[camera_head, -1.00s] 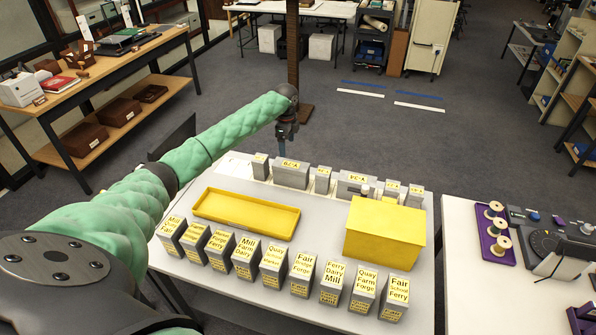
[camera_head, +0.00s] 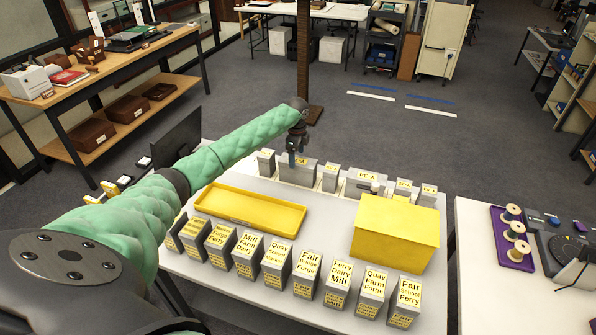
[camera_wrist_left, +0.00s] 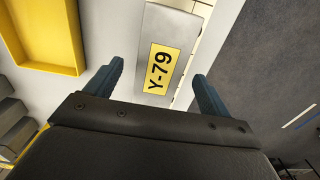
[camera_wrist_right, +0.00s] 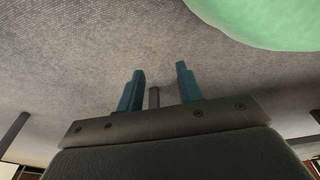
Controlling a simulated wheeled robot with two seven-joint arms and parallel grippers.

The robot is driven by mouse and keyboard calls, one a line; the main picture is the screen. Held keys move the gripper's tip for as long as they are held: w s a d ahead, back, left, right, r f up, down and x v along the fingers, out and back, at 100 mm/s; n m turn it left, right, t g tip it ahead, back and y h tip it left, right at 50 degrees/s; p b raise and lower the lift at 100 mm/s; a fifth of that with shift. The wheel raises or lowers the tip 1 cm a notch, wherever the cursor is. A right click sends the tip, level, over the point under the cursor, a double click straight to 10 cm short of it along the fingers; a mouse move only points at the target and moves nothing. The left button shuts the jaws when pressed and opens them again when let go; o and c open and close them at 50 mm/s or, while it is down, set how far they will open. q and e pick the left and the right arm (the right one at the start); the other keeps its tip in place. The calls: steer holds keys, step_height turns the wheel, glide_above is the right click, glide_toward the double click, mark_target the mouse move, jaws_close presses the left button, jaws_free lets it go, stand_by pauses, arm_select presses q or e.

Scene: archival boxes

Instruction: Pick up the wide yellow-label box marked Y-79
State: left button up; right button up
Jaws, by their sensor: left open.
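The wide grey box with the yellow label Y-79 (camera_wrist_left: 166,62) lies between the two open fingers of my left gripper (camera_wrist_left: 158,85) in the left wrist view.
A yellow tray (camera_head: 250,222) and a large yellow box (camera_head: 396,232) stand on the table. Other grey boxes, such as the wide one (camera_head: 362,184), stand beside Y-79. Several labelled boxes (camera_head: 307,272) line the front edge. A purple tray with spools (camera_head: 510,238) is at the right.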

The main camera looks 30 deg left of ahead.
mark_target(298, 160)
arm_select(q)
steer(key=f+p, duration=0.2)
steer(key=f, duration=0.1)
steer(key=f+p, duration=0.1)
steer(key=shift+d+f, duration=0.25)
steer(key=shift+f, duration=0.15)
steer(key=shift+w+f, duration=0.1)
steer(key=shift+f, duration=0.3)
steer(key=c, duration=1.2)
steer(key=shift+c, duration=1)
arm_select(e)
steer(key=s+d+f, duration=0.1)
steer(key=s, duration=0.7)
steer(key=shift+s+d+f+g, duration=0.15)
steer(key=shift+d+f+g, duration=0.15)
steer(key=shift+d+f, duration=0.05)
arm_select(q)
steer(key=shift+r, duration=0.15)
arm_select(e)
steer(key=shift+f, duration=0.1)
